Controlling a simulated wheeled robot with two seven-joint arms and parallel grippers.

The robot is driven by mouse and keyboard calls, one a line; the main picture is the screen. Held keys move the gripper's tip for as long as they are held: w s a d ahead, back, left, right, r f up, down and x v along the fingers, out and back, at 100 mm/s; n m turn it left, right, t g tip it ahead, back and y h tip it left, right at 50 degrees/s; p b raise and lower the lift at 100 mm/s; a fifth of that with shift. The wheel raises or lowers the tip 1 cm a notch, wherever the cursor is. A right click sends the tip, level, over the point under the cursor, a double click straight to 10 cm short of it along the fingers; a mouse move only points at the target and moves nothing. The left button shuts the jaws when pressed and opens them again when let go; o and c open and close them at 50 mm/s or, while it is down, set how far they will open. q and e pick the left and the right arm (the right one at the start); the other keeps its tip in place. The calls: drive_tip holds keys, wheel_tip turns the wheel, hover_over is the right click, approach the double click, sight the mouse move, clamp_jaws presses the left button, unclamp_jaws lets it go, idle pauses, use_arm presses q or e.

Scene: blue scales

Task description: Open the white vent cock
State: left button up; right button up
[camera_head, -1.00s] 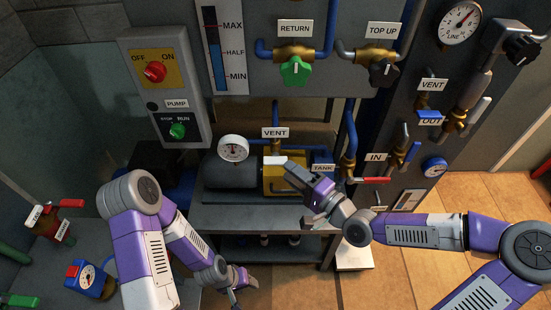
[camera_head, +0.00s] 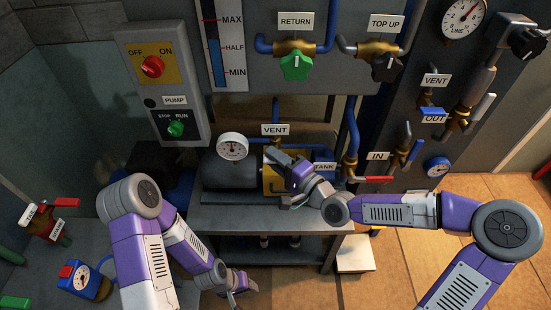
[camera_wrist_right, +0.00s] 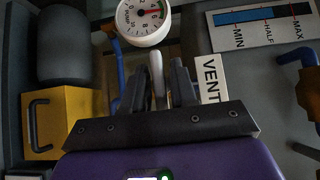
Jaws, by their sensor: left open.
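The white vent cock's lever (camera_wrist_right: 156,75) stands between the fingers of my right gripper (camera_wrist_right: 160,88) in the right wrist view. A small gap shows between the lever and the right-hand finger, so the gripper looks open around it. In the head view, my right gripper (camera_head: 272,153) is just below the VENT label (camera_head: 275,130), above the yellow block, and its fingers hide the lever. The VENT label also shows in the right wrist view (camera_wrist_right: 210,80). My left gripper (camera_head: 238,287) is open and empty, low in the head view, away from the cock.
A pump gauge (camera_head: 232,147) sits left of the cock, and it is close beyond my right fingers in the wrist view (camera_wrist_right: 144,20). The yellow block (camera_wrist_right: 62,120) and blue pipes are near. A green return knob (camera_head: 296,66) hangs above.

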clamp_jaws()
